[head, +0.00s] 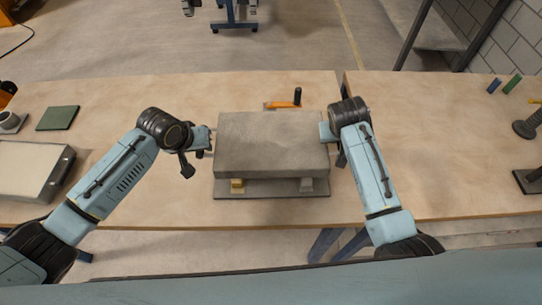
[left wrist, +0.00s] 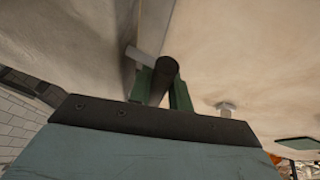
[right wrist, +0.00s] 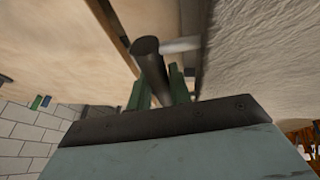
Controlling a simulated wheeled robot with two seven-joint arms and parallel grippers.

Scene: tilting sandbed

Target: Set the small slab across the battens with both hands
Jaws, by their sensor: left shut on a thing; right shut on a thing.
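The grey slab (head: 270,142) lies level between my grippers in the head view. Each is shut on a dark round handle, seen in the left wrist view (left wrist: 163,78) and right wrist view (right wrist: 150,68). The slab hides most of the battens.
An orange tool with a black handle (head: 285,104) lies just behind the slab. A green pad (head: 58,118) and a pale-topped tray (head: 28,168) are at the left. Dark stands (head: 528,128) are at the far right. A seam divides the tables right of the slab.

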